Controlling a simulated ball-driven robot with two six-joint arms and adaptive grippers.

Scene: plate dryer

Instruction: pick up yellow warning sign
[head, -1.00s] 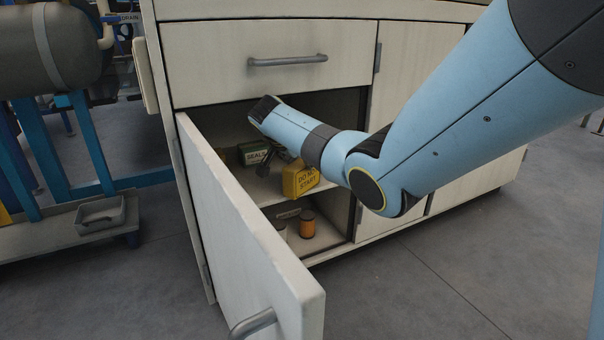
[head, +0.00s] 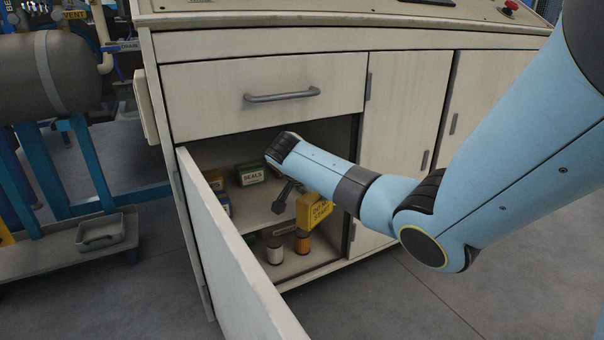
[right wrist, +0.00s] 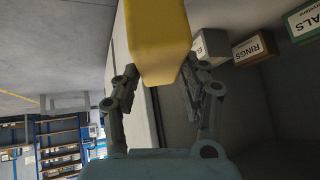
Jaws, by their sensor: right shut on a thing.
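In the head view the right gripper (head: 284,196) is small and dark beside the sign, partly covered by the arm. I cannot tell whether the sign still touches the shelf. My left gripper is not in view.
The open cabinet door (head: 235,250) stands close on the left. A SEALS box (head: 250,175) is behind on the shelf; a RINGS box (right wrist: 254,47) shows in the wrist view. An orange canister (head: 303,242) and a white one (head: 274,251) stand below. Floor ahead is clear.

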